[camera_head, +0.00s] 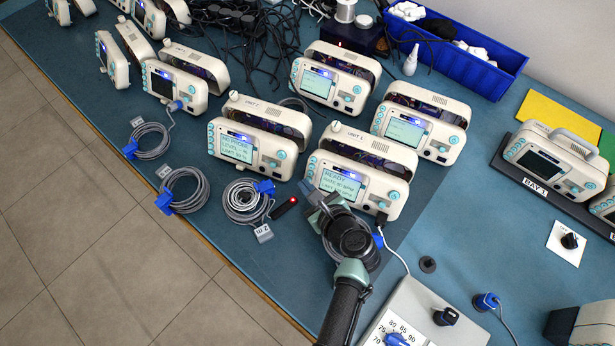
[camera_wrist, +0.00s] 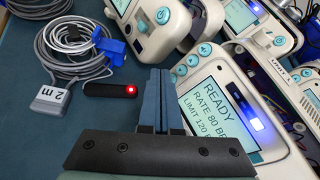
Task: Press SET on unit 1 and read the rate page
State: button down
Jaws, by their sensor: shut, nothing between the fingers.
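Unit 1 (camera_head: 352,165) is a white monitor with teal buttons and a dark top, in the middle of the mat. Its lit screen (camera_head: 338,183) reads READY, a rate line and a limit line. In the wrist view the screen (camera_wrist: 222,108) shows READY, RATE 80 B… and LIMIT 120, cut off at the right. Teal buttons (camera_wrist: 193,60) line the panel beside the screen; I cannot read which is SET. My gripper (camera_head: 315,193) is shut and empty at the unit's front left. In the wrist view its fingertips (camera_wrist: 160,72) are together, left of the screen; contact is unclear.
Unit 2 (camera_head: 252,138) stands left of unit 1, its screen reading NO PROBE. Coiled grey cables (camera_head: 245,203) and a black stick with a red light (camera_head: 284,208) lie left of my gripper. A blue bin (camera_head: 465,62) is behind. A grey dial box (camera_head: 415,312) stands front right.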

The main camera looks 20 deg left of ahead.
jog(key=shift+s+r, duration=0.25)
jog(key=shift+s, duration=0.15)
jog(key=s+r+p, duration=0.1)
jog(key=p, duration=0.1)
jog(key=s+p, duration=0.1)
jog(key=shift+s+a+r+p, duration=0.15)
jog(key=shift+s+r+p, duration=0.2)
jog(key=shift+s, duration=0.05)
jog(key=shift+s+r+p, duration=0.2)
jog(key=shift+s+p, duration=0.35)
jog(key=shift+s, duration=0.3)
